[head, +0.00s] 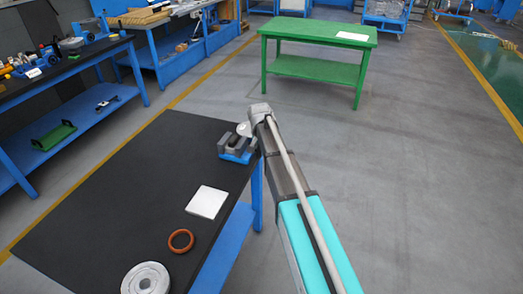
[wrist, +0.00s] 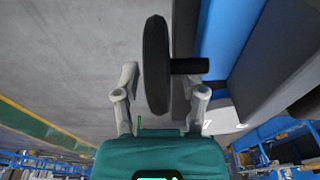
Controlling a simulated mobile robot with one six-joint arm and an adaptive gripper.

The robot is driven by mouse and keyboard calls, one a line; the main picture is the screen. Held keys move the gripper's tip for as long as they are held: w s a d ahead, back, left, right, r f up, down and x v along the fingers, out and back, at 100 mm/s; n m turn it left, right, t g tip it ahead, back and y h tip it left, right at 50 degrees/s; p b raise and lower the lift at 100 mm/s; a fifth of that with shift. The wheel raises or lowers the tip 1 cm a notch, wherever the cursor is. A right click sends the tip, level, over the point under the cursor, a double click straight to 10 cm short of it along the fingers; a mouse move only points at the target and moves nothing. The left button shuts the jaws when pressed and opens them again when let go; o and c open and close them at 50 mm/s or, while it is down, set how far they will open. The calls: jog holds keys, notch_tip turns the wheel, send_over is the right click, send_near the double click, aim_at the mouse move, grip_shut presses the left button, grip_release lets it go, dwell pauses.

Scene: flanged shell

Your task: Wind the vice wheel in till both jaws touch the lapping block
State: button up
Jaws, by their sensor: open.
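The blue vice (head: 235,156) stands at the far right corner of the dark bench. Grey parts show on top of it, too small to tell jaws from lapping block or whether they touch. In the wrist view the vice's black wheel (wrist: 156,55) is seen edge-on, with a short dark stub (wrist: 190,66) sticking out to the right. My gripper (wrist: 163,84) is open, one finger on each side of the wheel's lower rim. I see a gap on the left side; contact on the right is unclear. In the head view my arm hides the wheel.
The dark bench top (head: 110,185) carries a white plate (head: 207,202), an orange ring (head: 181,232) and a pale flanged disc (head: 138,283). A green table (head: 320,33) stands beyond. Grey floor to the right is clear.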

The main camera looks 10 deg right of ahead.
jog(key=shift+f+g, duration=0.1)
jog(key=shift+g, duration=0.2)
jog(key=shift+w+g+y, duration=0.1)
jog(key=shift+g+y, duration=0.2)
notch_tip(320, 180, up, 2)
jog(key=shift+r+p, duration=0.25)
jog(key=shift+p, duration=0.95)
notch_tip(320, 180, up, 12)
jog(key=f+p, duration=0.1)
jog(key=p, duration=1.1)
jog(key=s+r+n+p, duration=0.1)
jog(key=s+n, duration=0.4)
jog(key=s, duration=2.2)
jog(key=shift+s+d+r+n, duration=0.15)
jog(key=shift+d+r+n, duration=0.25)
jog(key=shift+r, duration=0.35)
jog(key=w+f+m+b, duration=0.1)
jog(key=w+m, duration=0.5)
jog(key=w, duration=2.1)
jog(key=shift+a+f, duration=0.35)
jog(key=shift+a, duration=0.05)
jog(key=shift+f+b, duration=0.2)
jog(key=shift+b, duration=0.1)
